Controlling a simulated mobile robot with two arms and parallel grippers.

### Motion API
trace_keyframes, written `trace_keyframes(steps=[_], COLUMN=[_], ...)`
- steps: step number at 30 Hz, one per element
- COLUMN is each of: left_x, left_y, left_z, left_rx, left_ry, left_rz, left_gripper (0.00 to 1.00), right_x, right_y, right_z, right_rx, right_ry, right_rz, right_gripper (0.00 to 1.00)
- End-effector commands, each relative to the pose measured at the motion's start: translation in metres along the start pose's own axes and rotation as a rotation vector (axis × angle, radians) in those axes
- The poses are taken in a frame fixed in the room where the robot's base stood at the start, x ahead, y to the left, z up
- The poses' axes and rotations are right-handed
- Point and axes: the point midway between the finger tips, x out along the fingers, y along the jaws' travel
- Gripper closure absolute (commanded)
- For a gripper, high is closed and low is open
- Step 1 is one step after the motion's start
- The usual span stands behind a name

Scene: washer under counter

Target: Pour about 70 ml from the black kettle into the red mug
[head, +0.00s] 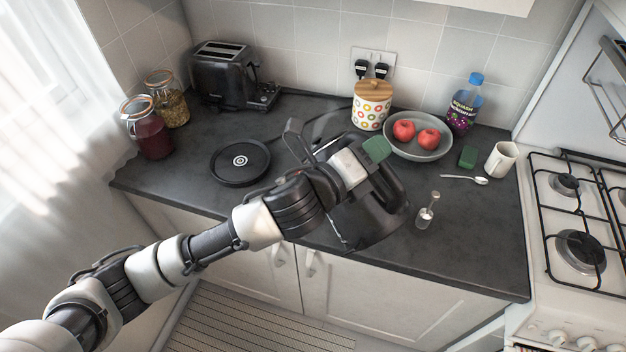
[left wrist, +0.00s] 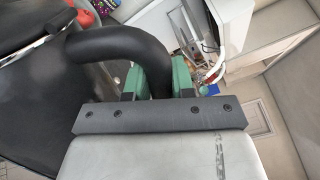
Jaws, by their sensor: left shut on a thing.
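My left gripper (head: 376,149) is shut on the curved black handle of the kettle (head: 375,222). The left wrist view shows its green finger pads (left wrist: 155,82) around the handle (left wrist: 105,42), with the dark kettle body (left wrist: 35,105) at left. In the head view the kettle is at the counter's front middle, off its round black base (head: 240,178), and partly hidden by my arm. I cannot tell its exact tilt or whether it touches the counter. I see no red mug; the only mug clearly in view is cream white (head: 501,160). My right gripper is not in view.
A bowl (head: 418,152) with two red fruits, a bottle (head: 464,108), a patterned jar (head: 371,108), a green sponge (head: 468,156) and a spoon (head: 465,179) stand behind. A small glass shaker (head: 426,212) is close right of the kettle. The stove (head: 560,290) is further right.

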Motion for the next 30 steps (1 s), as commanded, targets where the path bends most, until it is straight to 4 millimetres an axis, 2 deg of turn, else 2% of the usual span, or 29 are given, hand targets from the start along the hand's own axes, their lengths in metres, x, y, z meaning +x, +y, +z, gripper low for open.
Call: trace_keyframes(steps=[15,30], left_x=[0.0,0.0], left_y=[0.019,0.027], left_z=[0.022,0.036], left_rx=[-0.186,-0.26], left_ry=[-0.001,-0.001], left_rz=[-0.008,-0.008], left_gripper=[1.0,1.0], right_x=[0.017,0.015], right_y=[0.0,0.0], right_z=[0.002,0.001], right_rx=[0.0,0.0], right_ry=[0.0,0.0], right_rz=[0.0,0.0], right_gripper=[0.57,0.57])
